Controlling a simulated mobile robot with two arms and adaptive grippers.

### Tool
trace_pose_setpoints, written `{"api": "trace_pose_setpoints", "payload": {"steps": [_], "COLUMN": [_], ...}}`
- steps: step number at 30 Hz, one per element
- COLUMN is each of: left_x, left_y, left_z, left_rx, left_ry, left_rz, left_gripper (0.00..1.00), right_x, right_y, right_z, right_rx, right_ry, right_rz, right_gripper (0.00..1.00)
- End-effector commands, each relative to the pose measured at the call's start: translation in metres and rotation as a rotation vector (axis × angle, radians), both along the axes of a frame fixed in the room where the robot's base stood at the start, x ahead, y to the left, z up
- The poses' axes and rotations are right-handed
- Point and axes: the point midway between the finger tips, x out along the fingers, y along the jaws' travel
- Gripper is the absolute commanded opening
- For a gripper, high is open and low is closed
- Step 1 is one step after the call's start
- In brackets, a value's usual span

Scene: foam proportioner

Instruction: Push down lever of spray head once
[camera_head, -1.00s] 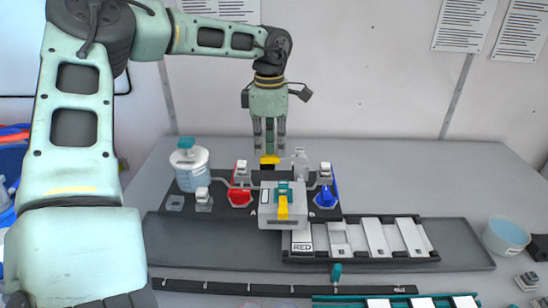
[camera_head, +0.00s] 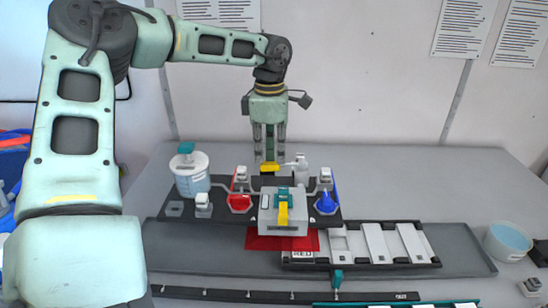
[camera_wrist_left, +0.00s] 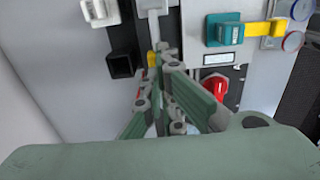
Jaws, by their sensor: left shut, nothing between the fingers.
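The left gripper (camera_head: 270,159) points down with its fingers together and empty. Its tips are at a small yellow piece (camera_head: 270,168) behind the grey box; I cannot tell whether they touch. This piece appears to be the spray head's lever. In the left wrist view the fingers (camera_wrist_left: 168,105) hide most of the yellow piece (camera_wrist_left: 152,60). The grey box (camera_head: 268,222) carries a teal block (camera_head: 284,191) and a yellow handle (camera_head: 283,214) at its front. A red patch (camera_head: 262,241) lies in front of and below the box. The right gripper is not in view.
A white jar with a teal cap (camera_head: 191,172) stands left. Red (camera_head: 239,202) and blue (camera_head: 326,203) parts flank the box. A black rack (camera_head: 385,258) with white tiles lies in front right. A bowl (camera_head: 507,240) stands far right. The back right table is clear.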

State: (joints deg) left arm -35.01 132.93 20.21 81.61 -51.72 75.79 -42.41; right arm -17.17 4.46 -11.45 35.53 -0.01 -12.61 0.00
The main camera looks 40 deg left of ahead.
Motion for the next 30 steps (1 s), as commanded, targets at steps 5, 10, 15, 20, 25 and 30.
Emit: {"api": "trace_pose_setpoints", "payload": {"steps": [5, 10, 15, 20, 25, 30], "left_x": [0.000, 0.000, 0.000, 0.000, 0.000, 0.000], "left_y": [0.000, 0.000, 0.000, 0.000, 0.000, 0.000], "left_z": [0.023, 0.040, 0.057, 0.065, 0.064, 0.064], "left_rx": [0.000, 0.000, 0.001, 0.000, 0.000, 0.001], "left_ry": [0.000, -0.001, -0.002, 0.000, 0.000, -0.001], "left_rz": [0.000, -0.001, -0.001, -0.001, 0.000, 0.000], "left_gripper": [0.00, 0.00, 0.00, 0.00, 0.00, 0.00], "right_x": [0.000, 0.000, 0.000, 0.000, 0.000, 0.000], "right_y": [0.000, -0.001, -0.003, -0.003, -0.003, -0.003], "right_z": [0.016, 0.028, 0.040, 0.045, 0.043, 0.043], "right_rx": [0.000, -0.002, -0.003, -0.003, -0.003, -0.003], "right_ry": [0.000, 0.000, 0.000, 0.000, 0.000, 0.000], "right_rz": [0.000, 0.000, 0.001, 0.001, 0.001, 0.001], "right_gripper": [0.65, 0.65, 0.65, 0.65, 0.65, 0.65]}}
